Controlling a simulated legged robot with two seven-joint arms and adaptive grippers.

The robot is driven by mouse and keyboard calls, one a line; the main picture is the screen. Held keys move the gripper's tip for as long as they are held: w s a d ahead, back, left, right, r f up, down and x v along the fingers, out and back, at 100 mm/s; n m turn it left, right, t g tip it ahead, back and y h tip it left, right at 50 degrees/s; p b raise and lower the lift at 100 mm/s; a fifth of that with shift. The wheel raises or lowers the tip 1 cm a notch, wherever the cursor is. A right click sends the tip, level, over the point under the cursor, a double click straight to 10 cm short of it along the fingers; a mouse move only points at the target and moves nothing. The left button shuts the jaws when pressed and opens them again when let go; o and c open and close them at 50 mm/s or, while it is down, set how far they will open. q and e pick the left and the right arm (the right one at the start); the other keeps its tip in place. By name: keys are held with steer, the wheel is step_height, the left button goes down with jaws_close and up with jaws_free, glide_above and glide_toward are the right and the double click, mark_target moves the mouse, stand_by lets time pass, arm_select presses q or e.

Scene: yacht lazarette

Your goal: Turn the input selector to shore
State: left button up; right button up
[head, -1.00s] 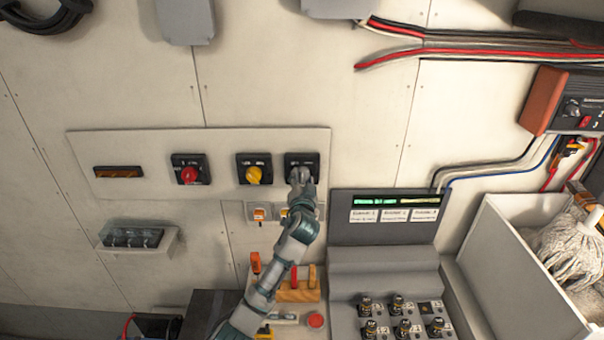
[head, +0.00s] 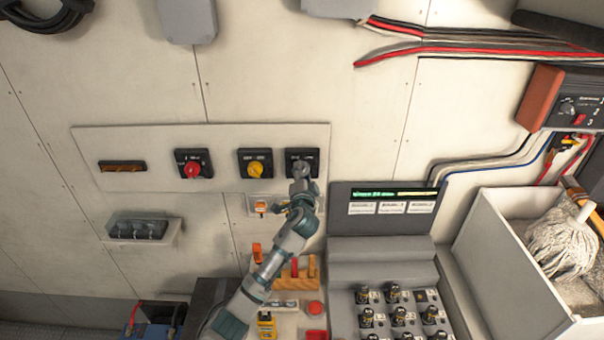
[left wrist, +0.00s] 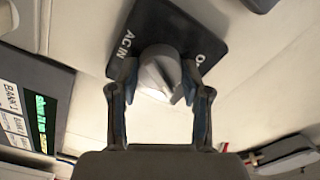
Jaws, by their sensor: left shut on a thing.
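The rightmost rotary switch on the white wall panel has a black square plate (head: 311,155). Its plate reads "AC IN" in the left wrist view (left wrist: 130,22), with a second label cut short by my finger. Its grey knob (left wrist: 158,68) shows between the two fingers of my left gripper (left wrist: 160,88). The gripper is shut on the knob, with one finger on each side. The word "shore" is not readable. My right gripper is out of view.
A yellow-knob switch (head: 255,168) and a red-knob switch (head: 193,169) sit left on the same panel (head: 225,140). A grey console with a lit display (head: 390,195) stands close right of my arm. A white bin (head: 500,240) holds a mop (head: 562,240).

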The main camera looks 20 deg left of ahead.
arm_select(q)
steer(key=shift+f, duration=0.15)
steer(key=o, duration=1)
steer(key=shift+o, duration=0.8)
steer(key=shift+w, duration=0.2)
steer(key=shift+s+d, duration=0.15)
steer(key=shift+s, duration=0.15)
steer(key=v, duration=1.1)
steer(key=shift+s+d+f, duration=0.1)
